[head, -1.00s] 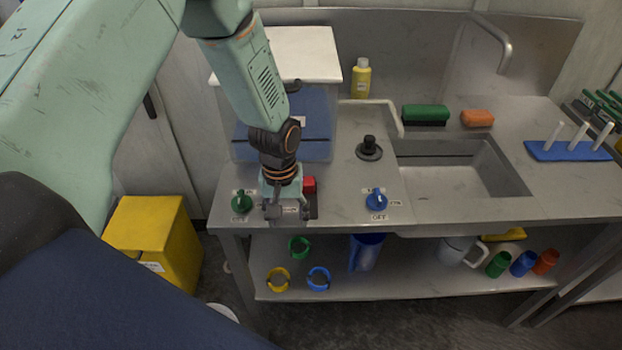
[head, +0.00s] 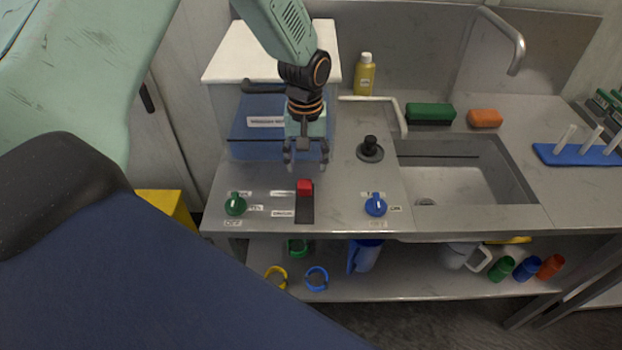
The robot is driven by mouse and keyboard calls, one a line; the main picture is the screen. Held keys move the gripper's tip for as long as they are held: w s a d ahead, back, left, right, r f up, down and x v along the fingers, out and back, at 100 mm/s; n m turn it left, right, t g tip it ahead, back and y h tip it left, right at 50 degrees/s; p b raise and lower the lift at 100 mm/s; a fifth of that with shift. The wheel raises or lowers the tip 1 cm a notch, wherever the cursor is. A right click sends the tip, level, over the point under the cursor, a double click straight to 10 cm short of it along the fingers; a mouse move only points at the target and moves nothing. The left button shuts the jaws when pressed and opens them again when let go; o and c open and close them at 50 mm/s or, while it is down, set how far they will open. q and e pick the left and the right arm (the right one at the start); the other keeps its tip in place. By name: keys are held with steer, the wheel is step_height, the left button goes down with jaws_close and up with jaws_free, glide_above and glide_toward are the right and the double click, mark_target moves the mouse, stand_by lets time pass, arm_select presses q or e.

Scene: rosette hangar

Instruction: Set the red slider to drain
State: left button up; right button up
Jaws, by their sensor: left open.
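The red slider (head: 304,187) is a small red block in a dark upright slot (head: 304,212) on the steel bench front. It sits at the far, upper end of the slot. Two small labels (head: 283,203) stand left of the slot, too small to read surely. My left gripper (head: 306,167) is open and empty, its fingers pointing down just beyond the slider in the picture. I cannot tell how high it is above the bench. My right gripper is not in view.
A green knob (head: 235,204) is left of the slot and a blue knob (head: 376,204) right of it. A white-lidded tank (head: 225,120) stands behind my gripper. A black knob (head: 370,148) and the sink (head: 450,185) lie to the right. Rings and cups are on the lower shelf (head: 400,285).

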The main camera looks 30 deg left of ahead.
mark_target(305, 182)
arm_select(q)
steer(key=f, duration=0.6)
steer(key=shift+s+a+f, duration=0.1)
steer(key=shift+s+a, duration=0.05)
steer(key=shift+s, duration=0.1)
steer(key=shift+w+f, duration=0.1)
steer(key=shift+f, duration=0.4)
steer(key=shift+s, duration=0.2)
steer(key=shift+w, duration=0.2)
steer(key=c, duration=0.6)
jaws_close()
